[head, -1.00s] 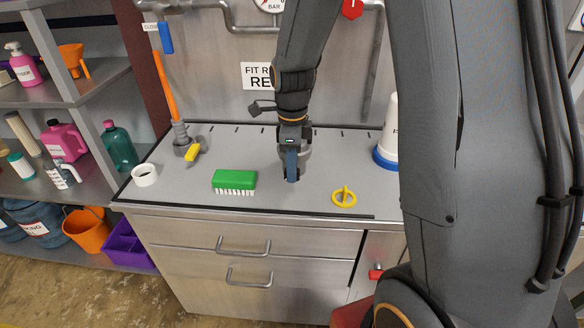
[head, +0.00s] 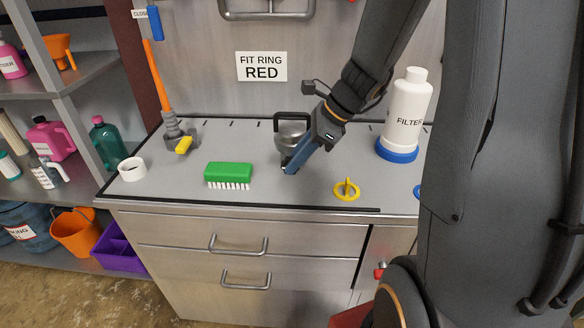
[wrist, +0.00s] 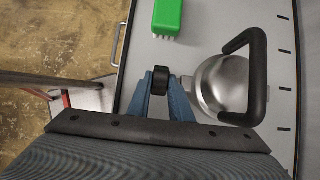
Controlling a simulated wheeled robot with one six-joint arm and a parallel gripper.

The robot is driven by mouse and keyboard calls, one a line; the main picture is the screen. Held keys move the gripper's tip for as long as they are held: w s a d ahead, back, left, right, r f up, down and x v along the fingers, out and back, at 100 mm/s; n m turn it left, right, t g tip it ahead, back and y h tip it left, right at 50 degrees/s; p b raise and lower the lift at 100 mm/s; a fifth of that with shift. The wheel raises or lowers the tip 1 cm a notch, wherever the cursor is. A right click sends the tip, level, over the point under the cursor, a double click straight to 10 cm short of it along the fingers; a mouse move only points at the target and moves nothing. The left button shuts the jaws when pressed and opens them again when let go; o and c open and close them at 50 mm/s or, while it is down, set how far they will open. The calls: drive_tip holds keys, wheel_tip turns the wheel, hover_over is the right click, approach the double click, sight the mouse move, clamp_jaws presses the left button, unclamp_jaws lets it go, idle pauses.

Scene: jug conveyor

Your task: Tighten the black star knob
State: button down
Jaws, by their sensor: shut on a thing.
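The black star knob (wrist: 161,78) sits between my gripper's blue fingers in the wrist view. It is at the side of a round silver metal body (wrist: 222,84) with a black loop handle (wrist: 262,68). My gripper (wrist: 161,97) is shut on the knob. In the head view, my gripper (head: 288,167) points down and left at the front of the silver body (head: 291,131), which stands on the grey counter (head: 255,140). The knob is mostly hidden by the fingers there, and I cannot tell how tight it is.
A green brush (head: 229,172) lies left of my gripper. A white filter bottle (head: 406,110) with a blue base stands right.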

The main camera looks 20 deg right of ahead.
drive_tip(key=y+b, duration=0.1)
drive_tip(key=t+y+b, duration=0.1)
drive_tip(key=y, duration=0.1)
drive_tip(key=f+y+b, duration=0.1)
drive_tip(key=b, duration=0.1)
drive_tip(key=shift+d+t, duration=0.4)
drive_tip(key=shift+s+d+f+t+y+b, duration=0.1)
drive_tip(key=shift+t+y+b, duration=0.25)
drive_tip(key=shift+y+b, duration=0.4)
drive_tip(key=shift+s+f+t+y+b, duration=0.1)
drive_tip(key=shift+t+y+b, duration=0.3)
drive_tip(key=shift+y, duration=0.65)
drive_tip(key=c, duration=1.9)
unclamp_jaws()
drive_tip(key=shift+o, duration=0.2)
drive_tip(key=shift+b+v, duration=0.5)
drive_tip(key=shift+v, duration=3.4)
